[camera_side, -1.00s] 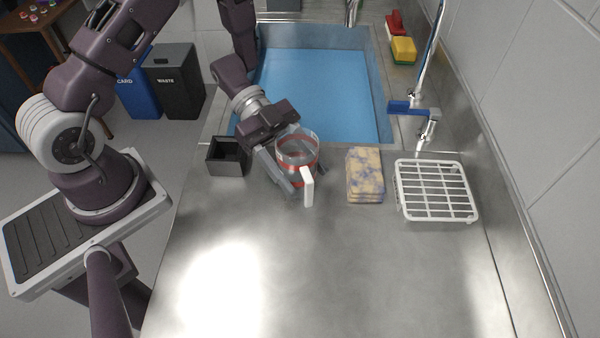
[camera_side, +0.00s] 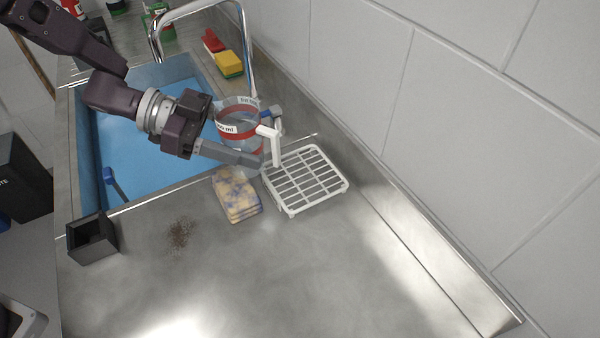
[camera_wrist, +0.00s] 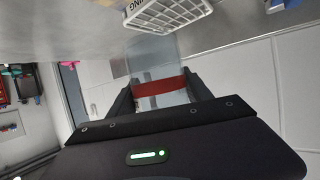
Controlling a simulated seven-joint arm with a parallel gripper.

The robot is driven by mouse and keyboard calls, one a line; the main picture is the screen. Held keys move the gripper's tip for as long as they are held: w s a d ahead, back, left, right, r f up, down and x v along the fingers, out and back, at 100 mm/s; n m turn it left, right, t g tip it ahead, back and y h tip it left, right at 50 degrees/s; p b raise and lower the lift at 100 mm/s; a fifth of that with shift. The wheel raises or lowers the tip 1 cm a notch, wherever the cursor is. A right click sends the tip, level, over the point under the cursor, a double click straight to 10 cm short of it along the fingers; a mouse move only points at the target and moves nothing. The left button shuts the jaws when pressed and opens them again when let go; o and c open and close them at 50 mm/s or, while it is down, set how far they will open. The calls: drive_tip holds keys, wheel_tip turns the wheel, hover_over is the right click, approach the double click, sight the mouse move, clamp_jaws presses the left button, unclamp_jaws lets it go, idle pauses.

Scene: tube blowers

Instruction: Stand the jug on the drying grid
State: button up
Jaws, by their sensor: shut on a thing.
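The clear jug (camera_side: 238,118) has a red band and a white handle. My gripper (camera_side: 250,150) is shut on it and holds it roughly upright, seemingly above the counter. The jug is near the sink-side left corner of the white wire drying grid (camera_side: 306,180). Its handle overlaps that corner in the side view; I cannot tell the exact gap. The jug's lower part is partly hidden by a finger. In the wrist view, the jug (camera_wrist: 158,72) lies between my fingers, and part of the grid (camera_wrist: 166,12) shows at the top.
A black open box (camera_side: 92,238) and a brown crumb patch (camera_side: 180,233) are further left. The tap (camera_side: 243,50) and blue sink (camera_side: 140,150) are behind. The front counter is clear.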

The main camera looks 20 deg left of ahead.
drive_tip(key=w+d+r+n+t, duration=0.25)
drive_tip(key=w+d, duration=0.35)
drive_tip(key=d, duration=0.3)
drive_tip(key=y, duration=0.1)
hover_over(308, 174)
wheel_tip(308, 174, down, 9)
drive_tip(key=shift+f, duration=0.1)
drive_tip(key=o, duration=1.4)
drive_tip(key=shift+a, duration=0.1)
